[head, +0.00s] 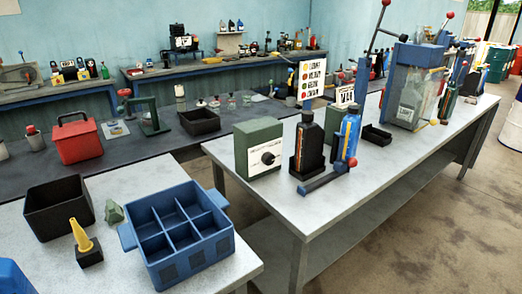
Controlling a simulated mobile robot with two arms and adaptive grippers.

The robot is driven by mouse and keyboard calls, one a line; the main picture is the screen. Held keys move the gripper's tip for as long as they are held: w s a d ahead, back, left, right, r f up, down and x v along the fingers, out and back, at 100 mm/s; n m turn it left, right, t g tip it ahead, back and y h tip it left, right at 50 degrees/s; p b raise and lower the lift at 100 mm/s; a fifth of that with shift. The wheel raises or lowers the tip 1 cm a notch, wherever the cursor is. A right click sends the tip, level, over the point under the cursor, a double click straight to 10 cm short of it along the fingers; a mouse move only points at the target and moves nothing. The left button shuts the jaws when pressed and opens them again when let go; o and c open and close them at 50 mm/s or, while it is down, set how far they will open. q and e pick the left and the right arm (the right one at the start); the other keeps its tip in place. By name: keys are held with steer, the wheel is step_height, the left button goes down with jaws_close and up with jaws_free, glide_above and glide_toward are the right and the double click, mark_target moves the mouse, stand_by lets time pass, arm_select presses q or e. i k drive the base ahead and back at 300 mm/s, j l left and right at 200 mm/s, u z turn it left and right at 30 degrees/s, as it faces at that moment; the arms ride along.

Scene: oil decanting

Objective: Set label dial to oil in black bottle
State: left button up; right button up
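The label dial is a dark round knob (268,158) on the pale front plate of a green box (258,137). The box stands near the left end of the pale workbench (400,158). The knob's pointer setting is too small to read. A black bottle (309,143) stands upright in a dark holder, just right of the box. The oil in it cannot be seen from outside. A board with coloured dots and text lines (312,79) stands behind the bottle; its words are too small to read surely. Neither of my grippers is in view.
A small black tray (377,135) sits to the right.

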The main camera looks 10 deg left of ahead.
mark_target(269, 158)
steer(key=i+l+u, duration=0.15)
steer(key=u, duration=0.75)
steer(key=i+l+u, duration=0.15)
steer(key=l+u, duration=0.3)
steer(key=l, duration=0.45)
steer(key=l+u, duration=0.45)
steer(key=l, duration=0.45)
